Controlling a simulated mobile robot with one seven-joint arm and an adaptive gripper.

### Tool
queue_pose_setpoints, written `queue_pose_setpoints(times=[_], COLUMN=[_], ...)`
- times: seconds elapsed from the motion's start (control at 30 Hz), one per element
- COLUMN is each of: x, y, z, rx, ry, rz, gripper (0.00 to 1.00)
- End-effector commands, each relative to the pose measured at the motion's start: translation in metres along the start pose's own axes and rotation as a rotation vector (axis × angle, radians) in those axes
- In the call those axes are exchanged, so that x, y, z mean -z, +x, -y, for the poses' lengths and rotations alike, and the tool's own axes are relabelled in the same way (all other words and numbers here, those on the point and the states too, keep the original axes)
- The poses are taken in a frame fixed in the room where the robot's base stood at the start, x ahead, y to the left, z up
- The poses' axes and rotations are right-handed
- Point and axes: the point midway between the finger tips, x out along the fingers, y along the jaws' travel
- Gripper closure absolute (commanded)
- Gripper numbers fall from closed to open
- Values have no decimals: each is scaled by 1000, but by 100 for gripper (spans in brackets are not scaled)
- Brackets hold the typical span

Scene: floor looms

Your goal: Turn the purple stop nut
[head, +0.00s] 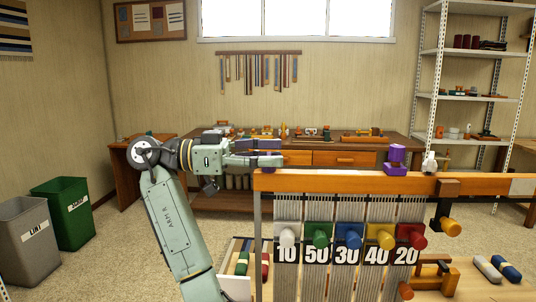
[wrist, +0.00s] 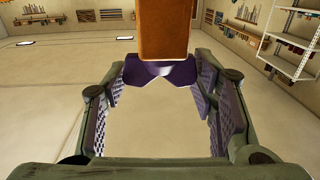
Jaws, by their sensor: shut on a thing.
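The purple stop nut (wrist: 160,73) is at the end of the wooden beam (wrist: 164,30), between my fingertips in the wrist view. My gripper (wrist: 158,88) is shut on it, one finger on each side. In the head view, my gripper (head: 272,154) reaches from the left to the left end of the loom's top beam (head: 330,181). Purple (head: 266,143) shows around the fingers there, but the fingers hide much of the nut. Its turn angle cannot be told.
A separate purple knob (head: 396,155) stands on the beam further right, near a white piece (head: 429,162). Below hang coloured pegs above number labels, with the green one (head: 318,234) by 50. Two bins (head: 62,210) stand at the left. Open floor lies beyond the gripper.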

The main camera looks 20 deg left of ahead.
Motion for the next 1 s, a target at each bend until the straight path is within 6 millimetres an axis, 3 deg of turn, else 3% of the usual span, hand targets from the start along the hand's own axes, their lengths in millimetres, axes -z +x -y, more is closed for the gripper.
queue_pose_setpoints(times=[0.57,0.6,0.9,1.0], x=[0,0,0,0], y=[2,2,1,1], z=[0,0,0,0], rx=[-35,-35,-34,-34], ry=[2,2,2,2], rz=[4,4,3,2], gripper=[76,46,27,27])
